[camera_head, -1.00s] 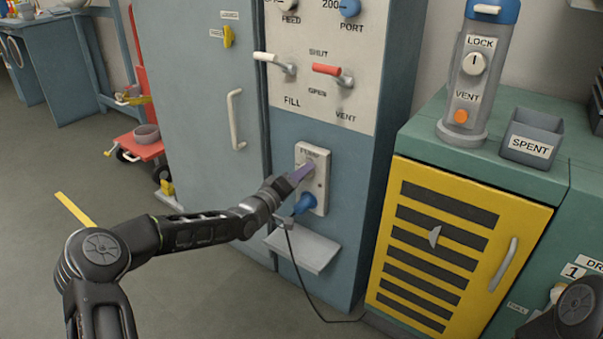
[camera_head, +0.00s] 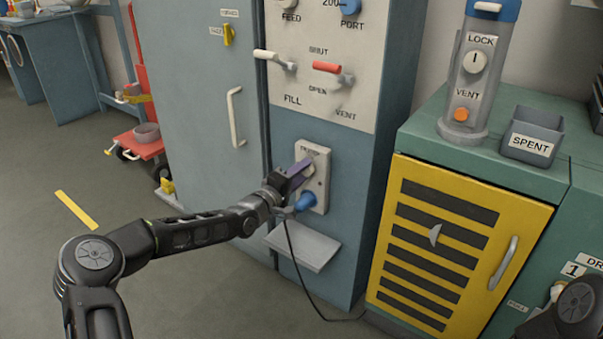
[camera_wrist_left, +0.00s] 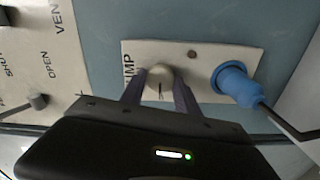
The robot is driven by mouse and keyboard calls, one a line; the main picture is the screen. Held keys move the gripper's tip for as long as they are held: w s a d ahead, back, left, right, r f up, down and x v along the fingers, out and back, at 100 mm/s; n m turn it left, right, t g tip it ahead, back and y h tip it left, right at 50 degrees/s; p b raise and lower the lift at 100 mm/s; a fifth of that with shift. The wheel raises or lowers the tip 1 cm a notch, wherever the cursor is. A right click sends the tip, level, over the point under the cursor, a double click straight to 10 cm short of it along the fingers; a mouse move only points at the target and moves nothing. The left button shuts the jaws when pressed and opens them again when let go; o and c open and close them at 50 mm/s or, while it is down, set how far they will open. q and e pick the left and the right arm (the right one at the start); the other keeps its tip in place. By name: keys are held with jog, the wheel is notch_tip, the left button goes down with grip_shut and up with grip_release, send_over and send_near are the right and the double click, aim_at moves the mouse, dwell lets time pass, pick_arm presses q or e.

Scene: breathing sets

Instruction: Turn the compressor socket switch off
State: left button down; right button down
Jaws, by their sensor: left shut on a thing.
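The compressor socket is a pale plate (camera_head: 322,169) low on the blue cabinet front. In the left wrist view the plate (camera_wrist_left: 207,52) carries a partly hidden label ending in "MP", a round cream switch knob (camera_wrist_left: 160,76) with a dark line, and a blue plug (camera_wrist_left: 234,82) with a dark cable. The blue plug (camera_head: 306,201) also shows in the head view, below the gripper. My left gripper (camera_head: 303,168) is at the plate. In the wrist view its two fingers (camera_wrist_left: 158,94) stand on either side of the knob, shut on it.
A small grey shelf (camera_head: 303,248) juts out below the socket, with the black cable hanging past it. Above is a panel with a white lever (camera_head: 267,56) and a red lever (camera_head: 327,67). A yellow louvred door (camera_head: 440,240) stands at right.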

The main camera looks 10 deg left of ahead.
pick_arm(q)
jog(key=c, duration=0.9)
grip_release()
jog(key=shift+s, duration=0.1)
jog(key=p+v, duration=0.2)
jog(key=v, duration=0.5)
jog(key=shift+s, duration=0.3)
jog(key=shift+a, duration=0.1)
